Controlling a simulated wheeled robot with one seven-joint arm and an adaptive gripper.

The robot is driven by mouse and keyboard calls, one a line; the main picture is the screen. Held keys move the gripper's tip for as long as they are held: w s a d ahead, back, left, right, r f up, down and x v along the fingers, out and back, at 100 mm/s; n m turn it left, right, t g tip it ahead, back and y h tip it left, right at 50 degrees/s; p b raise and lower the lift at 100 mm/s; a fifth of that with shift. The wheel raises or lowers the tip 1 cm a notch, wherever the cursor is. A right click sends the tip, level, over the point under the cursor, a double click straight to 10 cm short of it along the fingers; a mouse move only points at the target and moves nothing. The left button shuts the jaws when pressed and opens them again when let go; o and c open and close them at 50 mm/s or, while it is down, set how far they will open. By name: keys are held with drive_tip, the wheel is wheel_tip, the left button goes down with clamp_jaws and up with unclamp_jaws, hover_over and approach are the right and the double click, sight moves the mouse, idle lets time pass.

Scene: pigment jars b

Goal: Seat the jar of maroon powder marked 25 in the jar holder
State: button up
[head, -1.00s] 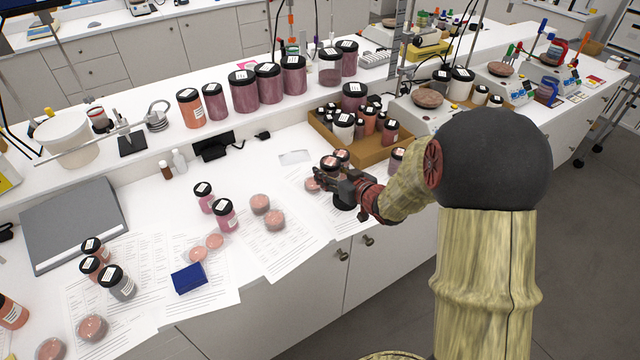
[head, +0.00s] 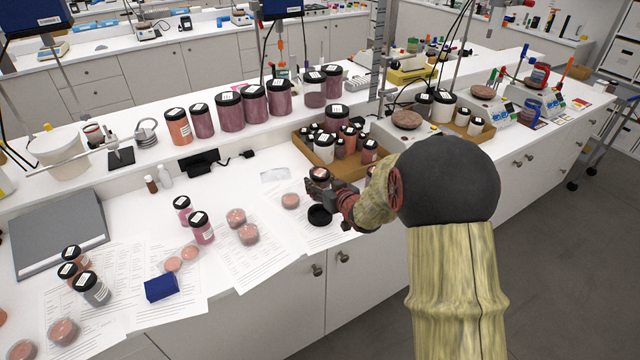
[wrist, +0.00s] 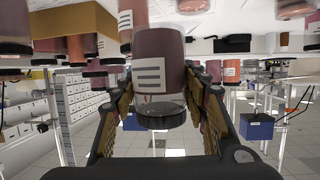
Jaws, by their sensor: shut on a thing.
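My gripper (head: 322,188) is shut on a jar of maroon powder (wrist: 158,62) above the front part of the bench. In the wrist view, which is upside down, the jar has a white label with dark lines and a black lid, and a finger of my gripper (wrist: 160,95) lies on each side. Its number is not readable. In the head view, a black-lidded jar (head: 320,173) shows at my gripper; I cannot tell whether it is the held one. A round black piece (head: 320,215), which looks like the jar holder, lies on paper just below my gripper, apart from it.
A cardboard tray (head: 345,171) of jars stands behind my gripper. A closed dish (head: 290,200) lies left of it, with more dishes and jars further left. Large jars line the raised shelf. My arm hides part of the bench to the right.

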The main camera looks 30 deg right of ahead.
drive_tip(key=shift+f+b, duration=2)
drive_tip(key=shift+f, duration=0.7)
drive_tip(key=shift+f+b, duration=1.45)
drive_tip(key=shift+f, duration=0.35)
drive_tip(key=o, duration=1.3)
drive_tip(key=shift+c, duration=0.2)
drive_tip(key=shift+o, duration=0.4)
drive_tip(key=v, duration=1.2)
